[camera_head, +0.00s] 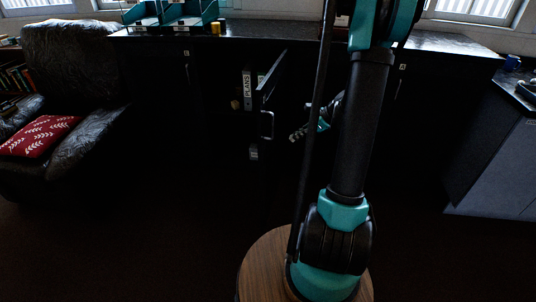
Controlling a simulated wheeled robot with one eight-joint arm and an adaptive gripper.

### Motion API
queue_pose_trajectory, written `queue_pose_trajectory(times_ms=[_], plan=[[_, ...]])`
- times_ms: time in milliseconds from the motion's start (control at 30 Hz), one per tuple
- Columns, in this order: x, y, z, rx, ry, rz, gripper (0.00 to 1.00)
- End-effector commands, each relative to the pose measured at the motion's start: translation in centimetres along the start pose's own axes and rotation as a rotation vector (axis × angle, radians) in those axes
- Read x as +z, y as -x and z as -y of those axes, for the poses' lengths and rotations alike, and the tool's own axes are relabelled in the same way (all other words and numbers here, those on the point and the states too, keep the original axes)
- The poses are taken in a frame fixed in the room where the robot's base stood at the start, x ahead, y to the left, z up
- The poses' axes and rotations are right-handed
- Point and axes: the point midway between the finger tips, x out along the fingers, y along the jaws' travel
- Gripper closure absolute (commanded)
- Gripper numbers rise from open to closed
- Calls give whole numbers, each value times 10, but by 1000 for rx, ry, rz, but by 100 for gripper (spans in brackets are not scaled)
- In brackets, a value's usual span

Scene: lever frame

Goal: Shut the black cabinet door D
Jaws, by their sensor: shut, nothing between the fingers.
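A black cabinet door (272,90) stands open, swung out from the dark cabinet front in the middle of the picture. No letter can be read on it, so I cannot confirm that it is door D. Its pale metal handle (267,125) is on the free edge. My gripper (295,136) is shut and empty, just right of the handle, pointing left. A small gap shows between them in the picture, but the depth between them is hard to judge. My arm hides part of the cabinet front to the right.
Inside the open cabinet stand a white binder marked PLANS (247,88) and other items. Teal trays (175,14) and a yellow cup (215,28) sit on the top. A black armchair (75,75) with a red cushion (38,136) stands left. A grey unit (495,165) stands right. The floor in front looks clear but dark.

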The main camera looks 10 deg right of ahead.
Motion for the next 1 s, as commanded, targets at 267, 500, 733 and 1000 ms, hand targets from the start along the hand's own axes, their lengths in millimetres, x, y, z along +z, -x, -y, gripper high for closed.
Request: queue_pose_trajectory(times_ms=[267,500,733,1000], plan=[[-3,-14,7,3,-51,21,100],[-2,-58,6,4,-48,21,100],[-1,-102,6,4,-47,20,100],[23,-124,7,3,-48,20,100]])
